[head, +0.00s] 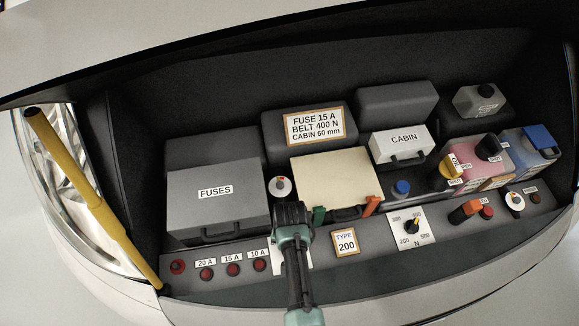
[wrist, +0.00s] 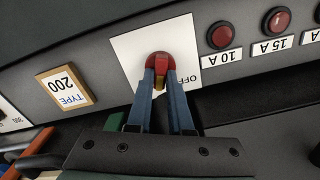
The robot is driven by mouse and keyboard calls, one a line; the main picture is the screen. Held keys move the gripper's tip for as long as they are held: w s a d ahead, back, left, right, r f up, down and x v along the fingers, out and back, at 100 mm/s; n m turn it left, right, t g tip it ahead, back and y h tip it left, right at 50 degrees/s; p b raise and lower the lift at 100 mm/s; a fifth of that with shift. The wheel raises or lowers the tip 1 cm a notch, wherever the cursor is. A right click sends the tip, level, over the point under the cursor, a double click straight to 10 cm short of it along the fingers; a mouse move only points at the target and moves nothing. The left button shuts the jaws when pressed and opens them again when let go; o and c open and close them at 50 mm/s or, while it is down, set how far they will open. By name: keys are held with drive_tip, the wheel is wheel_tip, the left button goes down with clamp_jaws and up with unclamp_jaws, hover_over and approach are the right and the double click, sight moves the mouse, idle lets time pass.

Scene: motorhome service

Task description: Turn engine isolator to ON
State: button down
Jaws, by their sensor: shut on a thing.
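The engine isolator shows in the wrist view as a red knob (wrist: 158,61) on a white plate (wrist: 130,47). An upside-down label, partly covered and seeming to read OFF, is on the plate beside the knob. My gripper (wrist: 160,76) has its two blue fingers on either side of the knob and is shut on it. A small yellow part shows between the fingers. In the head view my gripper (head: 291,215) hides the knob and most of the plate. I cannot tell the knob's exact angle.
Red buttons labelled 20 A, 15 A and 10 A (head: 259,265) sit left of the plate. A TYPE 200 card (head: 345,242) and a dial (head: 411,227) are to the right. A FUSES box (head: 216,212) and a cream cover (head: 337,178) stand behind. A yellow prop (head: 93,200) stands at left.

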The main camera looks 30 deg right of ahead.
drive_tip(key=m, duration=0.4)
drive_tip(key=shift+d+m+p, duration=0.1)
drive_tip(key=shift+m+p, duration=0.2)
drive_tip(key=shift+p, duration=0.05)
idle(0.4)
drive_tip(key=c, duration=0.8)
unclamp_jaws()
drive_tip(key=shift+s+r, duration=0.1)
wheel_tip(320, 180, up, 13)
drive_tip(key=shift+f+b, duration=0.1)
drive_tip(key=shift+b, duration=0.35)
